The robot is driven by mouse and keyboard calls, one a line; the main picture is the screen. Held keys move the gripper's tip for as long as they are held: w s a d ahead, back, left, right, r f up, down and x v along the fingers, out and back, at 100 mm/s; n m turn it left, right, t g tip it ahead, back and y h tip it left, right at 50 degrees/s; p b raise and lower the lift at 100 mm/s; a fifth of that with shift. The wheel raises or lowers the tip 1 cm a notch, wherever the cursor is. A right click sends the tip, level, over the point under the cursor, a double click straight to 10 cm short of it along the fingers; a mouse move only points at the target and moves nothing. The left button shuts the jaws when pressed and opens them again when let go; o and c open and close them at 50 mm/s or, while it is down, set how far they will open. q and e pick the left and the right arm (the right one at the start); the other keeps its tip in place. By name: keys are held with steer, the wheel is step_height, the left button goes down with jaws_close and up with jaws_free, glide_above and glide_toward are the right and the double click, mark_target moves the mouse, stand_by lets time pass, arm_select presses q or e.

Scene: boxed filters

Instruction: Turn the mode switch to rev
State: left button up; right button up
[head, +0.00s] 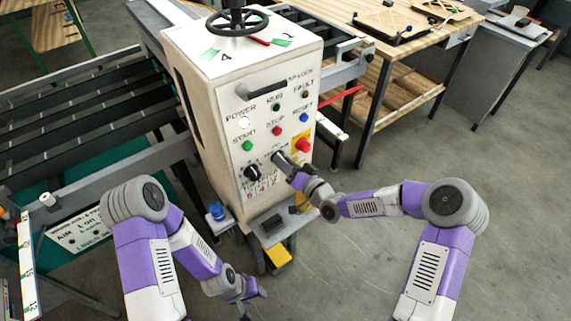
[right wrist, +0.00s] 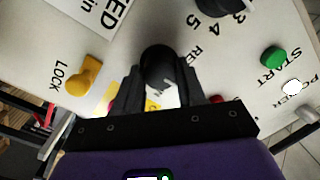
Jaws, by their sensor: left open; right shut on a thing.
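The mode switch is a black knob (right wrist: 158,62) on the white control panel (head: 225,105). My right gripper (head: 283,164) is at the panel's lower part, with its fingers on either side of the knob in the right wrist view (right wrist: 165,85). It is shut on the knob. A label starting "RE" (right wrist: 196,55) shows beside the knob; the rest of it is hidden. The knob's pointing direction cannot be told. My left gripper (head: 248,294) is open and empty, low in front of the machine.
A black numbered dial (head: 252,173) is left of the switch. Green start (head: 247,146), red stop (head: 277,131) and blue reset (head: 303,117) buttons sit above. A red emergency button (head: 303,145) is close by on the right. A yellow lock knob (right wrist: 84,75) is near my right gripper.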

steer(key=shift+n+h+b, duration=0.5)
steer(key=shift+n+b, duration=3.6)
steer(key=shift+b, duration=1.25)
steer(key=o, duration=1.1)
steer(key=shift+r, duration=0.1)
steer(key=shift+c, duration=0.2)
steer(key=p+v, duration=0.1)
steer(key=v, duration=0.6)
steer(key=shift+s+d, duration=0.2)
steer(key=shift+s, duration=0.05)
